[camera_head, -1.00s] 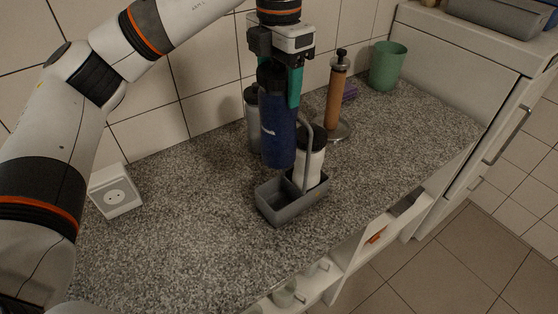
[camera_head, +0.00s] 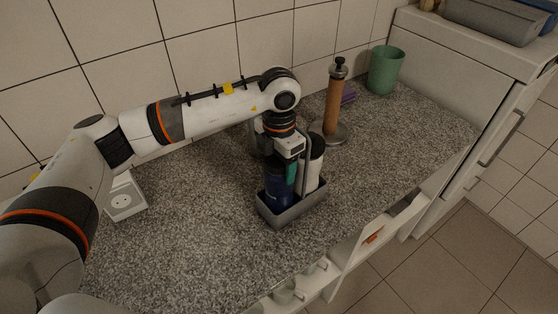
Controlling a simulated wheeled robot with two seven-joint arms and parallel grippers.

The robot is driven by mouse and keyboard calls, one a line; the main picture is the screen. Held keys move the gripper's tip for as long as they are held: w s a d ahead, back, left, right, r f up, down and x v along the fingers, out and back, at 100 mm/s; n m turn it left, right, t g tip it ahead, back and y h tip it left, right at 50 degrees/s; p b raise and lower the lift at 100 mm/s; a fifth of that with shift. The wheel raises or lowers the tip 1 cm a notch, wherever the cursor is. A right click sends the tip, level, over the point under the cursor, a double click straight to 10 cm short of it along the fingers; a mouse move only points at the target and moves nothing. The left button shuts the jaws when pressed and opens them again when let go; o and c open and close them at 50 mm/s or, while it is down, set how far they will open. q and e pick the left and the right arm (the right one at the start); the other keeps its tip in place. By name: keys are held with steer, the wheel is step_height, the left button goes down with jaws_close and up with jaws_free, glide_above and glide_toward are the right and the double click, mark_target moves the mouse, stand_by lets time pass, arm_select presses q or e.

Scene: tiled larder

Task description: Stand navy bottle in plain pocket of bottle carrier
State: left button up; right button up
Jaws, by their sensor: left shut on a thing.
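The navy bottle (camera_head: 277,190) stands upright in the left pocket of the grey bottle carrier (camera_head: 291,215). My left gripper (camera_head: 284,172) is shut on the navy bottle near its top, pointing down, and hides much of it. A white bottle with a black cap (camera_head: 314,165) stands in the carrier's right pocket, beyond the handle. Whether the navy bottle rests on the pocket's floor is hidden by the carrier's wall. My right gripper is not in view.
A brown pepper-mill-like cylinder on a round base (camera_head: 334,105) and a green cup (camera_head: 386,70) stand behind to the right. A white socket box (camera_head: 124,199) is at the left. The counter's front edge lies below the carrier; the counter around it is bare.

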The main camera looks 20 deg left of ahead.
arm_select(q)
steer(key=shift+f, duration=0.4)
steer(key=o, duration=1.6)
